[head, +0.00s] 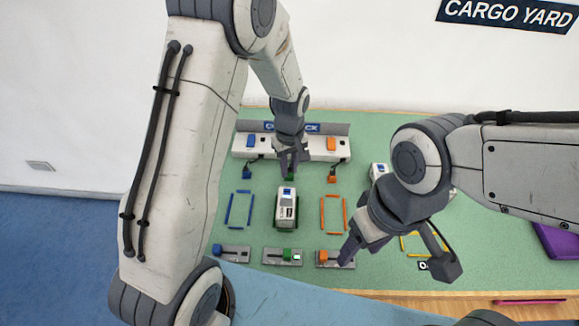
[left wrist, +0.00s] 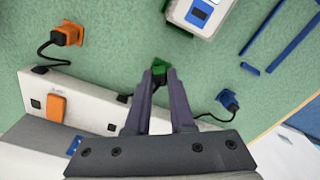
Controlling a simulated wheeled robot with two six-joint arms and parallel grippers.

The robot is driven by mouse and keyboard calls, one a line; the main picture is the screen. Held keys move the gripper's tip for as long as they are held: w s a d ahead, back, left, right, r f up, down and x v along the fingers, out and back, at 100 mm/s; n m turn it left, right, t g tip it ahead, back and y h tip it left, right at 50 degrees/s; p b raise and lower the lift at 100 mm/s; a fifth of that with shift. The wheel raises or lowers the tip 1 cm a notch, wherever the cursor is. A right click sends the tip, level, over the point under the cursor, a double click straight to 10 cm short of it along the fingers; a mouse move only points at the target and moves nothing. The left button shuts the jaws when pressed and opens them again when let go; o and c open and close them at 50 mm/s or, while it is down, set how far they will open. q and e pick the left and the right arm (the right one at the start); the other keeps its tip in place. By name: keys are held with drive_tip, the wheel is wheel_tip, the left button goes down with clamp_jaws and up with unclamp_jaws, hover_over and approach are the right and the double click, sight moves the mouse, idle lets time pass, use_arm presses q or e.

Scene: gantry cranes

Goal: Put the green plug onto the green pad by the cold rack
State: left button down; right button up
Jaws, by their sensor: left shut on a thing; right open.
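The green plug (head: 290,177) is between the fingertips of my left gripper (head: 289,172), in front of the white rack (head: 317,146). In the left wrist view the green plug (left wrist: 160,67) sits at the tips of the closed fingers (left wrist: 159,76), above the green surface. I cannot make out a separate green pad; part of the rack is hidden behind my left gripper in both views. My right gripper (head: 396,262) is open and empty, over the front right of the table.
A white container (head: 286,207) stands just in front of the plug. A blue plug (head: 243,172) and an orange plug (head: 331,179) lie on either side, with black cables. Blue strips (head: 239,208) and orange strips (head: 333,213) outline bare areas. Lever units (head: 283,257) line the front.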

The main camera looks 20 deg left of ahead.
use_arm(q)
drive_tip(key=shift+f, duration=0.15)
idle(0.3)
drive_tip(key=shift+c, duration=1.1)
unclamp_jaws()
drive_tip(key=shift+r+p, duration=3.2)
drive_tip(key=shift+r, duration=0.35)
